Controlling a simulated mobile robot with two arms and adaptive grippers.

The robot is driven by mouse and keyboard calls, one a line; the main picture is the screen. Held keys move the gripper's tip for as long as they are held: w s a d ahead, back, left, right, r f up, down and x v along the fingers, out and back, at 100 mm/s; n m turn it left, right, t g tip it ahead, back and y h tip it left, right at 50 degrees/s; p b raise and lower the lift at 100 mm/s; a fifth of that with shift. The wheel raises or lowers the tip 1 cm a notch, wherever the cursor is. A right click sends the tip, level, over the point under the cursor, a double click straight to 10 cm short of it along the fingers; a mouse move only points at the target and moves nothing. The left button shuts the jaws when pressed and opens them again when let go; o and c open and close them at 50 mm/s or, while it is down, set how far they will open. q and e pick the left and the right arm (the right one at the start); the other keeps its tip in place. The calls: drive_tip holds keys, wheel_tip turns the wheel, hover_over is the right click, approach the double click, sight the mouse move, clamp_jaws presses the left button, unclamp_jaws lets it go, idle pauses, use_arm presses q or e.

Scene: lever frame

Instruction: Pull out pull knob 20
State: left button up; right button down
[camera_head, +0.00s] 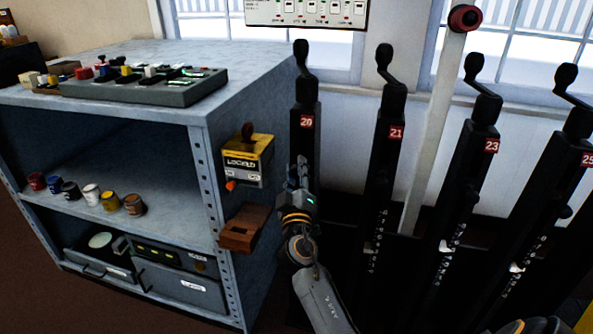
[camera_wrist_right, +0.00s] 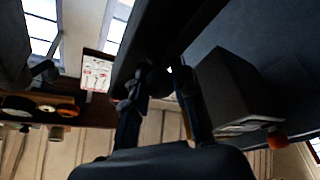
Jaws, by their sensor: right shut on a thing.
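The black lever post with the red 20 plate (camera_head: 306,121) stands just right of the grey shelf unit. My right gripper (camera_head: 298,172) is in front of this post, below the plate. In the right wrist view, the two dark fingers (camera_wrist_right: 160,100) are closed around a small dark knob (camera_wrist_right: 155,80) on the underside of a black post (camera_wrist_right: 150,40). In the head view the gripper hides the knob. My left gripper is not in view.
A grey shelf unit (camera_head: 213,170) with a yellow-and-grey box (camera_head: 247,160) and a brown wooden bracket (camera_head: 245,227) on its side is close to the left of my right arm. Black lever posts 21 (camera_head: 388,160), 23 (camera_head: 472,170) and 25 (camera_head: 562,160) stand to the right.

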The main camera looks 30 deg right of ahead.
drive_tip(key=shift+s+a+f+b, duration=0.1)
drive_tip(key=shift+s+a+b, duration=0.35)
drive_tip(key=shift+s+a, duration=0.5)
drive_tip(key=shift+w, duration=0.2)
drive_tip(key=c, duration=1.4)
unclamp_jaws()
drive_tip(key=shift+a, duration=0.1)
drive_tip(key=o, duration=0.3)
drive_tip(key=shift+s, duration=0.1)
drive_tip(key=shift+o, duration=0.2)
drive_tip(key=shift+s, duration=0.1)
drive_tip(key=v, duration=1.2)
